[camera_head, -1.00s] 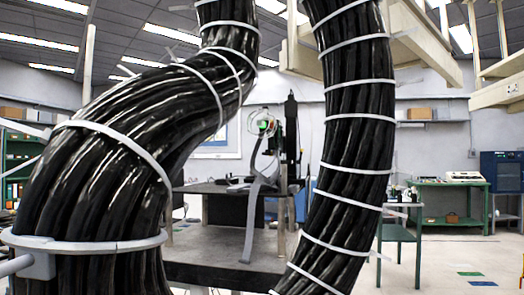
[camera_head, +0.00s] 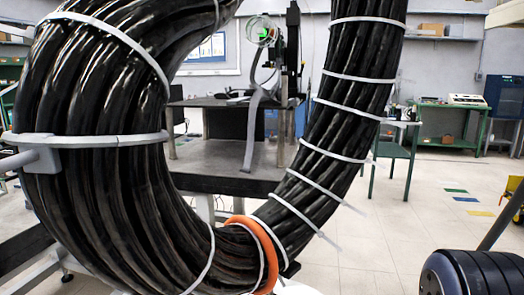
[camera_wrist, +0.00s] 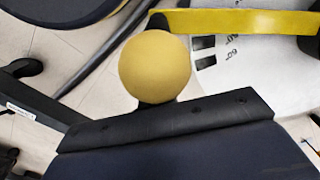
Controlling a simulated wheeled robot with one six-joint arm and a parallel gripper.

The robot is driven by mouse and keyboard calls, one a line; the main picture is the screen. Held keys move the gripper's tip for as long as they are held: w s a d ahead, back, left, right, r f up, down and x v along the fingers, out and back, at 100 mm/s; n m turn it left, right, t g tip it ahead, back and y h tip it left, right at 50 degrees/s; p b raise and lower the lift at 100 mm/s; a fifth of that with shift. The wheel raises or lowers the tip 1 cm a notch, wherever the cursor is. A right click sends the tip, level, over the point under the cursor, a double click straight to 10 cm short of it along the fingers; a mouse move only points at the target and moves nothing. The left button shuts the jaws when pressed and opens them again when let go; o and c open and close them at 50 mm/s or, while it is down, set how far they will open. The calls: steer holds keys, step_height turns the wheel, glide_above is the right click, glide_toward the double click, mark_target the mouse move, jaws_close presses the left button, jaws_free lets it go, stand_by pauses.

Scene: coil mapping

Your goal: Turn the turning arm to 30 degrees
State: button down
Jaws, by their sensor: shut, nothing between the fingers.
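A yellow ball (camera_wrist: 155,67) is at the middle of the wrist view, with a short dark stem below it. Behind it is a pale plate (camera_wrist: 240,75) with black bars and printed degree marks, one reading 60. A yellow curved band (camera_wrist: 245,22) crosses above the plate. I cannot tell which part is the turning arm or what angle it stands at. My gripper (camera_wrist: 160,116) shows as a dark, broad shape with a black strip just below the ball. It is shut and empty, and I cannot tell whether it touches the ball.
A large bundle of black cables (camera_head: 100,85) with pale ties fills the left and centre of the head view. An orange ring (camera_head: 262,250) circles its low bend. A dark bench (camera_head: 220,155) and green table (camera_head: 450,140) stand behind.

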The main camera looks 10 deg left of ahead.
steer(key=shift+s+a, duration=0.45)
steer(key=shift+s, duration=0.15)
steer(key=shift+s+a, duration=0.85)
steer(key=shift+a, duration=0.1)
steer(key=shift+w+d+r, duration=0.1)
steer(key=shift+w+d, duration=0.1)
steer(key=shift+d, duration=0.2)
step_height(320, 180, up, 12)
steer(key=p, duration=1)
stand_by(0.7)
steer(key=shift+f, duration=0.25)
